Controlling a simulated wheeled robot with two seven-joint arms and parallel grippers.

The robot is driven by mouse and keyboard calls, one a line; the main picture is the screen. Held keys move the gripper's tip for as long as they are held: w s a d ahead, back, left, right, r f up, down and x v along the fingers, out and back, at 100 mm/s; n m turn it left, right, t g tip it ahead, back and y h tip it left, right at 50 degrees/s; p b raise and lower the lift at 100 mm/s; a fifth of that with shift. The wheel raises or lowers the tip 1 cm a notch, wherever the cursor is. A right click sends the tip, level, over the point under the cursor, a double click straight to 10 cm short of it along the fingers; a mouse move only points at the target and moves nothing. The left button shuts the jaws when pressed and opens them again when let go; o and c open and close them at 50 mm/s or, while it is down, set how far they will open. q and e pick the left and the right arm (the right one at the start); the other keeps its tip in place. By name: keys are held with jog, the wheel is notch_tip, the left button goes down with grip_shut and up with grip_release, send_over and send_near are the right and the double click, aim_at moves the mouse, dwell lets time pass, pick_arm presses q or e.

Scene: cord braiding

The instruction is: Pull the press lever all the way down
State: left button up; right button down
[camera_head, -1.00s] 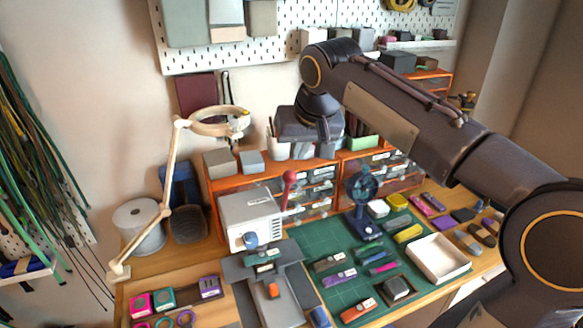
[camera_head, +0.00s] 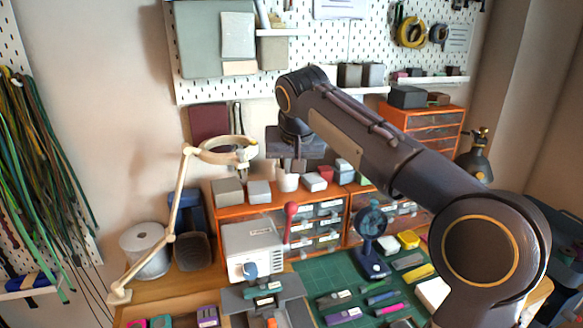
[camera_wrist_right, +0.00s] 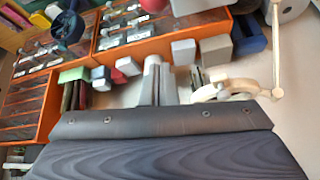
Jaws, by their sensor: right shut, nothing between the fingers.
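The press (camera_head: 252,248) is a white box with a blue round part on its front, standing on the bench. Its red lever (camera_head: 290,211) stands nearly upright at the box's right side, with a round knob on top. The knob (camera_wrist_right: 153,4) also shows in the right wrist view, cut by the top edge. My right gripper (camera_head: 298,165) is above the lever in the head view, apart from it. In the right wrist view its fingers (camera_wrist_right: 157,66) are together with nothing between them. My left gripper is in neither view.
An orange drawer unit (camera_head: 230,211) with grey boxes on top stands behind the press. A cream ring lamp (camera_head: 175,205) is to the left. A dark blue fan (camera_head: 371,240) stands on the green mat (camera_head: 318,276) to the right, among several small items.

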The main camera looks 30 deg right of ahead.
notch_tip(320, 180, down, 6)
jog(key=shift+a+f, duration=0.1)
jog(key=shift+f, duration=0.15)
jog(key=shift+s+a+f, duration=0.1)
jog(key=shift+s+f, duration=0.05)
dwell(0.4)
